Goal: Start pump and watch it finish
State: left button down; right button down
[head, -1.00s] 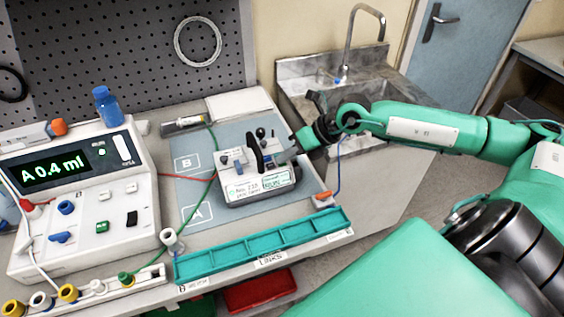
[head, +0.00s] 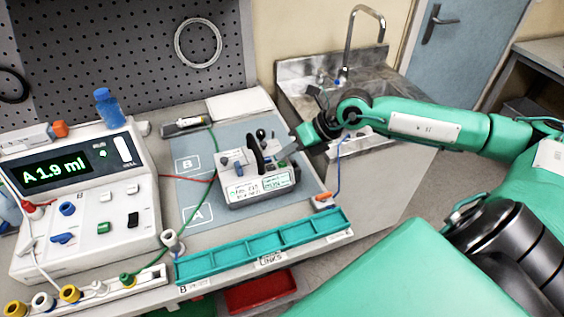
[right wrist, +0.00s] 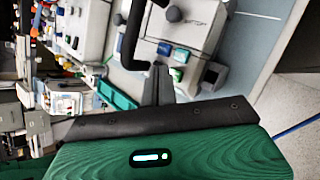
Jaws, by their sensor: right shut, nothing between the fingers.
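The pump (head: 262,190) is a small white box with a black carrying handle, knobs and a small lit screen on its front. It stands upright on the blue-grey mat. In the right wrist view the pump (right wrist: 192,30) lies just beyond my fingers. My right gripper (head: 286,153) is shut and empty at the pump's upper right, close to the handle. Whether it touches the pump I cannot tell. The white measuring unit (head: 85,200) at the left has a dark display (head: 57,173) reading "A 1.9 ml" in green. My left gripper is not in view.
A teal tray (head: 262,246) lies along the bench's front edge. Red and green lines run between the unit and the pump area; a blue lead (head: 338,172) hangs at the right. A blue bottle (head: 108,108) stands on the unit. A sink (head: 335,85) is behind my right arm.

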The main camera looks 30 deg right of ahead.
aim_at(287, 166)
jog(key=shift+r+p, duration=1.15)
jog(key=shift+r, duration=1.35)
jog(key=shift+s+f, duration=0.1)
